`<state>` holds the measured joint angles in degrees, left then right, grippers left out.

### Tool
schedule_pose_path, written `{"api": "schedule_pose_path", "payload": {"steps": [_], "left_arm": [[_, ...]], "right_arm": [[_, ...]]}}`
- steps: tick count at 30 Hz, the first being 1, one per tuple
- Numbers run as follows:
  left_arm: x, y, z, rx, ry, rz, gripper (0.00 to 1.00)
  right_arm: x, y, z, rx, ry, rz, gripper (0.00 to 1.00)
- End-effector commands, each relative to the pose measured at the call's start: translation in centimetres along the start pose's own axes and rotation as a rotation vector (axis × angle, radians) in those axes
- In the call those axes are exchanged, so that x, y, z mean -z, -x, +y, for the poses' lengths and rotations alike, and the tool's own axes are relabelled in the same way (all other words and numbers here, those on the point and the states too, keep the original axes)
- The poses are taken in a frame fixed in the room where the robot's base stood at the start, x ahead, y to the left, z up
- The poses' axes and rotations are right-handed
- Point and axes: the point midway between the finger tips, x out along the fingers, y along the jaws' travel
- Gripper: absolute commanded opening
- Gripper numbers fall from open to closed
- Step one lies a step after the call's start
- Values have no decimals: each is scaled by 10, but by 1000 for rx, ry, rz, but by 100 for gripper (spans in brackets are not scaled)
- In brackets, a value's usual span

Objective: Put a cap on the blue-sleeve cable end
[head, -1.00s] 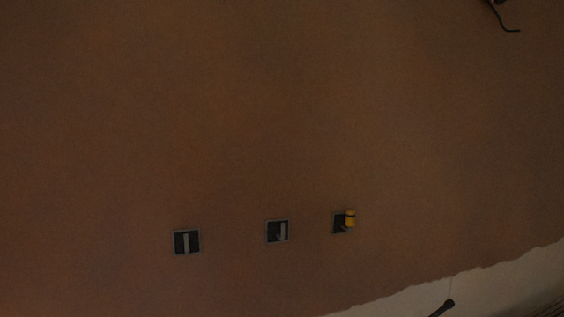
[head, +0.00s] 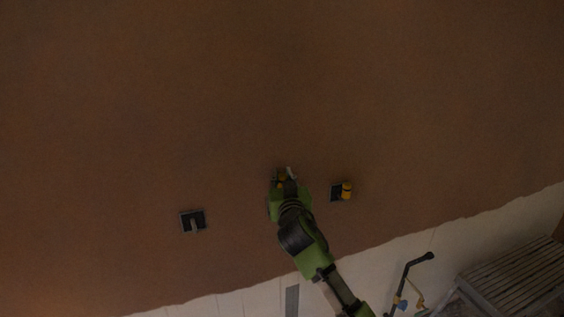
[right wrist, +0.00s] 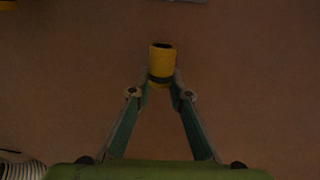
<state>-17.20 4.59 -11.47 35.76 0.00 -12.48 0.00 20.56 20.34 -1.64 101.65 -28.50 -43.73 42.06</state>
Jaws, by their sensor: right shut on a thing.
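Box openings sit in a brown wall. The left box (head: 186,229) holds a bare grey cable end (head: 194,226). The right box (head: 335,192) has a yellow cap (head: 347,191) at its cable. My right gripper (head: 284,180) is up at the middle box, which it mostly hides; a pale cable end (head: 291,172) shows beside it. In the right wrist view the right gripper (right wrist: 161,82) is shut on a yellow cap (right wrist: 161,60), its dark open end facing away from the gripper. No blue sleeve can be made out in the dim light. My left gripper is not in view.
A yellow thing (right wrist: 7,5) is cut off at the right wrist view's top left corner. A slatted wooden platform (head: 510,280) and a dark-headed tool (head: 410,265) stand at lower right. The wall above the boxes is clear.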

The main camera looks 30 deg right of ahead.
Motion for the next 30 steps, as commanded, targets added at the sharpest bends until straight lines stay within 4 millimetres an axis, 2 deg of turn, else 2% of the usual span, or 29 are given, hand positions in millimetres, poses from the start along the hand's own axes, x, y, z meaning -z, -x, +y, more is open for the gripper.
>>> {"api": "schedule_pose_path", "payload": {"steps": [11, 30], "left_arm": [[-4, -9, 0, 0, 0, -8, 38], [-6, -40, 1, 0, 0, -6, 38]], "right_arm": [[-10, -1, 1, -2, 2, -1, 9], [-49, 0, 0, -2, 0, -1, 9]]}}
